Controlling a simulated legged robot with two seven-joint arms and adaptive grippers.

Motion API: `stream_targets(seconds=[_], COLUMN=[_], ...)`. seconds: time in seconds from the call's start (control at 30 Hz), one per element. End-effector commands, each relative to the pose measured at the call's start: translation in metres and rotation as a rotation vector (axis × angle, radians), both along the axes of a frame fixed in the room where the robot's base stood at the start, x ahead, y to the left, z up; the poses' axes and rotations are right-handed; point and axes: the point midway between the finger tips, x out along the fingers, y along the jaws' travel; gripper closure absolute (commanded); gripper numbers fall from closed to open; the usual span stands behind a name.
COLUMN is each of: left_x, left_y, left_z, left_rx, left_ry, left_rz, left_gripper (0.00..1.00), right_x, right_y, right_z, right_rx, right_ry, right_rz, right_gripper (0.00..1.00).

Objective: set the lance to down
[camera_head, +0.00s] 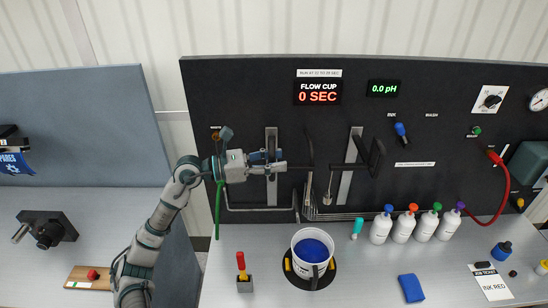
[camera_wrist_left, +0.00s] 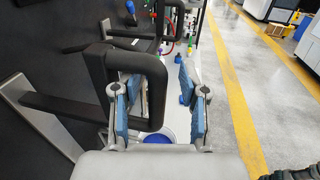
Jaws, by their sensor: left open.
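Two vertical silver rails stand on the black panel, a left one (camera_head: 271,140) and a right one (camera_head: 346,185). Each carries a black bar with a handle, the left handle (camera_head: 310,150) and the right handle (camera_head: 376,158). A thin metal rod with a wider tip (camera_head: 327,198) hangs between them; I cannot tell which piece is the lance. My left gripper (camera_head: 277,161) is open just left of the left handle. In the left wrist view a black loop handle (camera_wrist_left: 158,95) has its outer upright between my open fingers (camera_wrist_left: 160,100). My right gripper is not in view.
A white bucket of blue ink (camera_head: 311,249) stands below the rails. Several capped bottles (camera_head: 402,229), a red-handled tool in a block (camera_head: 243,272) and a blue sponge (camera_head: 410,288) are on the bench. A blue valve (camera_head: 401,130) and a red hose (camera_head: 507,190) are on the panel.

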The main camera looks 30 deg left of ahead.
Motion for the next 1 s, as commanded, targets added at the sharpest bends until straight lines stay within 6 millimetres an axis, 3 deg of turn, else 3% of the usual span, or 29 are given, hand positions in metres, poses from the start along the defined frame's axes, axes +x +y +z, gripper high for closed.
stream_targets(seconds=[0.17,0.33,0.73,1.0], left_x=[0.000,0.000,0.001,0.001], left_y=[0.000,-0.001,-0.002,-0.002], left_z=[0.000,0.000,-0.002,-0.029], left_rx=[0.000,0.000,-0.001,0.001], left_ry=[0.000,0.000,-0.004,0.000], left_rz=[0.000,0.001,0.003,0.001], left_gripper=[0.57,0.99,1.00,1.00], right_x=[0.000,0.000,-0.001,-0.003], right_y=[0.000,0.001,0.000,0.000], right_z=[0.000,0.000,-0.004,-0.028], right_rx=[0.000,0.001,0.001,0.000], right_ry=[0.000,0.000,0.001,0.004], right_rz=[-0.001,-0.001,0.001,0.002], right_gripper=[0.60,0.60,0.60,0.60])
